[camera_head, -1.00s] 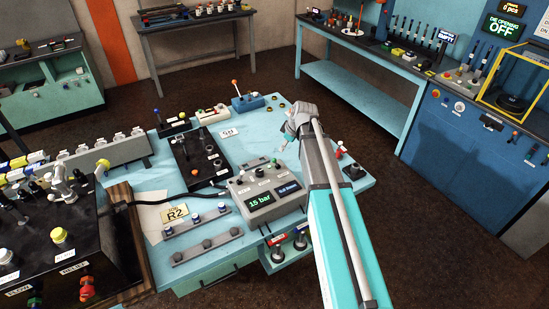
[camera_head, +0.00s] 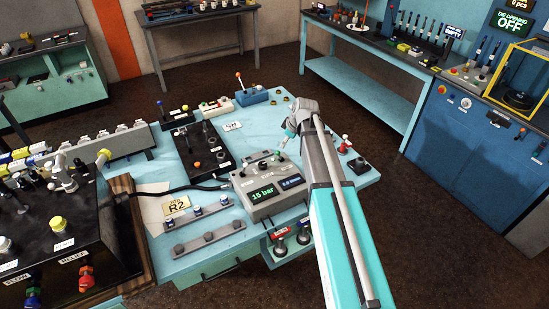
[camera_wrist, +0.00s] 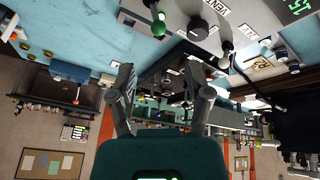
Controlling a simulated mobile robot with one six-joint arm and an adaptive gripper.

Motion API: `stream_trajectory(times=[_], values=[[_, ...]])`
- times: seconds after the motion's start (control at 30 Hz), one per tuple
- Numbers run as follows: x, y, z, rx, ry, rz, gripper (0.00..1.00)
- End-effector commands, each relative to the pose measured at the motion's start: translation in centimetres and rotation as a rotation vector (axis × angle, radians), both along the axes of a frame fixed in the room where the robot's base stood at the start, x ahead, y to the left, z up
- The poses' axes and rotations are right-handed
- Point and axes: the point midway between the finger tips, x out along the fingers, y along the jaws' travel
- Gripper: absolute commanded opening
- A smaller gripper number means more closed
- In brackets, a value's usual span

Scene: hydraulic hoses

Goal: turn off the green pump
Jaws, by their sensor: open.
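A grey control box (camera_head: 262,190) with a green "15 bar" readout sits at the front of the light-blue bench. Several small switches stand on its top, and one with a green tip (camera_head: 278,153) is at its far right corner. In the wrist view a green-knobbed lever (camera_wrist: 158,25) stands near a "VENT" label, beyond my fingertips. My gripper (camera_wrist: 158,72) is open with nothing between its fingers. In the head view my gripper (camera_head: 286,140) is above the far right side of the box, partly hidden by my wrist.
A black lever panel (camera_head: 203,158) stands left of the box, with a blue block bearing an orange-tipped lever (camera_head: 239,77) behind. A black joystick with a red-and-white lever (camera_head: 347,148) is to the right. A black hose (camera_head: 165,193) runs left to a black unit (camera_head: 75,250).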

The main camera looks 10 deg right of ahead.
Motion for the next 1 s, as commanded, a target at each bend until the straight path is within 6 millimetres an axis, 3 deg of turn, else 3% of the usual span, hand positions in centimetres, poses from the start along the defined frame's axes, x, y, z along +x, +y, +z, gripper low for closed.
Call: stream_trajectory(times=[1.0], values=[[2.8, 2.1, -8.0, 0.000, 0.000, 0.002, 0.65]])
